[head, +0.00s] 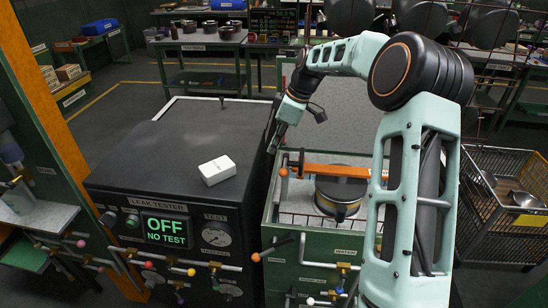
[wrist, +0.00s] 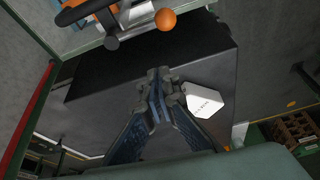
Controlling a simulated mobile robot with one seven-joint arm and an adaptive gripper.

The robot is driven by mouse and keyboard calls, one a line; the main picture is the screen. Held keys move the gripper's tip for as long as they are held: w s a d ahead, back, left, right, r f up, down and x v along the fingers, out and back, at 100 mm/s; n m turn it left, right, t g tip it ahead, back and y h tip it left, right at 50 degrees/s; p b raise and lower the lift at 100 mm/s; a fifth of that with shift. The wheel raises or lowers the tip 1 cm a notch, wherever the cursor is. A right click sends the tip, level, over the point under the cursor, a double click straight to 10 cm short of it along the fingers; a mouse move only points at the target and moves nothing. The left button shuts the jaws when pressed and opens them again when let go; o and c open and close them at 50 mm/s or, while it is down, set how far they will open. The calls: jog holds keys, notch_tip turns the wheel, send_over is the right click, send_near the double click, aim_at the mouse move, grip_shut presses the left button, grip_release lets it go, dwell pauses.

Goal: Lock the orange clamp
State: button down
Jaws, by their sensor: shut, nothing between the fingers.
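The orange clamp (head: 336,171) is a bar across the top of the green tank, with an orange ball knob (head: 283,172) at its left end. In the wrist view the knob (wrist: 165,20) is at the top, near a dark lever (wrist: 85,12) and part of the orange bar. A dark round pot (head: 341,196) sits under the bar in the tank. My gripper (head: 273,147) points down above the right edge of the black leak tester, just left of the clamp. In the wrist view my gripper (wrist: 158,78) has its fingertips together and is empty, apart from the knob.
The black leak tester (head: 115,180) stands left of the tank; its screen (head: 166,230) reads "OFF NO TEST". A white box (head: 217,170) lies on top. The green tank (head: 285,262) has valves in front. A wire cart (head: 500,215) is at right.

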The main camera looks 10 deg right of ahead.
jog(key=v, duration=0.5)
jog(key=shift+w+r, duration=0.1)
